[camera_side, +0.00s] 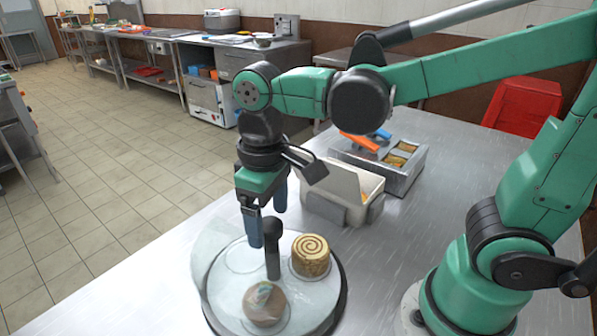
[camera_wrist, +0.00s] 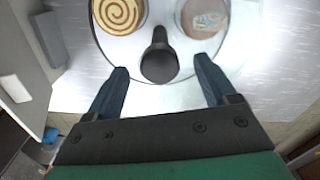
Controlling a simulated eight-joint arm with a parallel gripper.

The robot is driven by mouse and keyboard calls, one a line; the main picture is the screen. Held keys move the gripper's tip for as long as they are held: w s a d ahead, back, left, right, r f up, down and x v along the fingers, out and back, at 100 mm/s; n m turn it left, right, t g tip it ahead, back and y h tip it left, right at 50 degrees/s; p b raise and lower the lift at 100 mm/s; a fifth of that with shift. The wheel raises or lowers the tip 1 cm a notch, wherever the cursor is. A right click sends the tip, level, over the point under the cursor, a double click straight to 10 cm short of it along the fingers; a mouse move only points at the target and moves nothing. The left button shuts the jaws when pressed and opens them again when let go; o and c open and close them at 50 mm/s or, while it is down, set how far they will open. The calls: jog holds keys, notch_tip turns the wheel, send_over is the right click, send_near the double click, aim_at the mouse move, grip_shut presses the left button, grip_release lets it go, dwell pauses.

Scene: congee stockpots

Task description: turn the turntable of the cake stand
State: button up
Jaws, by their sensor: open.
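The cake stand's round turntable (camera_side: 312,300) has a pale glassy top and a dark rim, and stands at the table's near left corner. A dark upright knob (camera_side: 273,252) rises from it; the wrist view shows the knob (camera_wrist: 159,62) between my fingertips from above. Finger contact with the knob cannot be told.
A white box (camera_side: 338,196) with a raised lid stands behind the turntable. Beyond it are a steel compartment tray (camera_side: 390,165) with food and an orange-handled item (camera_side: 360,142). A red container (camera_side: 525,105) is at the back right.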

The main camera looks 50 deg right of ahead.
jog(key=shift+f, duration=0.45)
grip_shut()
